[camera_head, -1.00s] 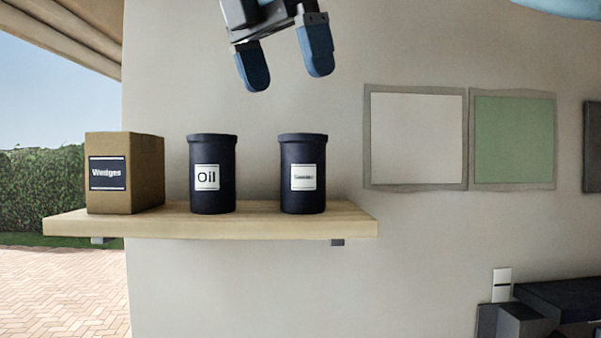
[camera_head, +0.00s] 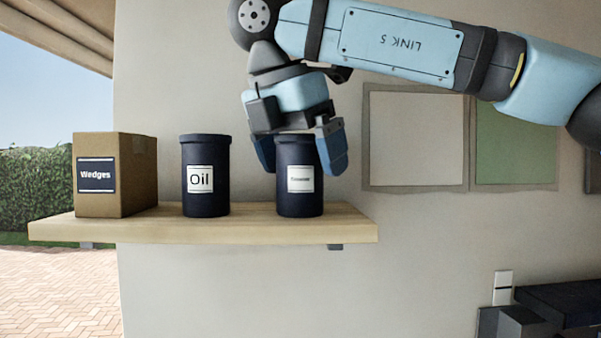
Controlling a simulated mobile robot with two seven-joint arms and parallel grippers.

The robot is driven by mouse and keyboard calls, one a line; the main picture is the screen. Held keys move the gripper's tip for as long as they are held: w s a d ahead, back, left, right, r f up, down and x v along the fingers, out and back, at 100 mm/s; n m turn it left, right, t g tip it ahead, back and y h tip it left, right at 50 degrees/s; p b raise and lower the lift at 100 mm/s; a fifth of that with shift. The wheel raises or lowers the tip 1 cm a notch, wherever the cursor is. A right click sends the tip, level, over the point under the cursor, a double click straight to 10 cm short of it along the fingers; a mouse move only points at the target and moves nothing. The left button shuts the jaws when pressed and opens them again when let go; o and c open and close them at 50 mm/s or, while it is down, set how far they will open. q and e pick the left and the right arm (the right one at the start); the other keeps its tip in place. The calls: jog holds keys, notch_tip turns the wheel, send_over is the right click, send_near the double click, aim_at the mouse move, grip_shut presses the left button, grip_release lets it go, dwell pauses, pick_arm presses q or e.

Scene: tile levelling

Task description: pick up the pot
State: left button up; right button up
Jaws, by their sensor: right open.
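Two dark navy pots with white labels stand upright on a wooden shelf (camera_head: 200,231). The left pot (camera_head: 205,207) is labelled "Oil". The right pot (camera_head: 299,207) has a label too small to read. My right gripper (camera_head: 305,155) is open, pointing down, with its blue fingers on either side of the right pot's upper part in the picture. I cannot tell whether the fingers touch it. The gripper hides part of this pot's rim. My left gripper is not in view.
A cardboard box (camera_head: 138,175) labelled "Wedges" stands at the shelf's left end. A grey-white panel (camera_head: 415,140) and a green panel (camera_head: 515,145) are on the wall. Dark equipment (camera_head: 560,305) is at lower right. The shelf's right end is clear.

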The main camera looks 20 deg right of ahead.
jog(key=shift+s+a, duration=0.1)
jog(key=shift+s, duration=0.1)
jog(key=shift+c, duration=0.4)
jog(key=shift+s+a+r, duration=0.1)
jog(key=c, duration=1)
jog(key=shift+w+r, duration=0.2)
jog(key=shift+r, duration=0.2)
jog(key=shift+r+p, duration=1.55)
jog(key=shift+r, duration=8)
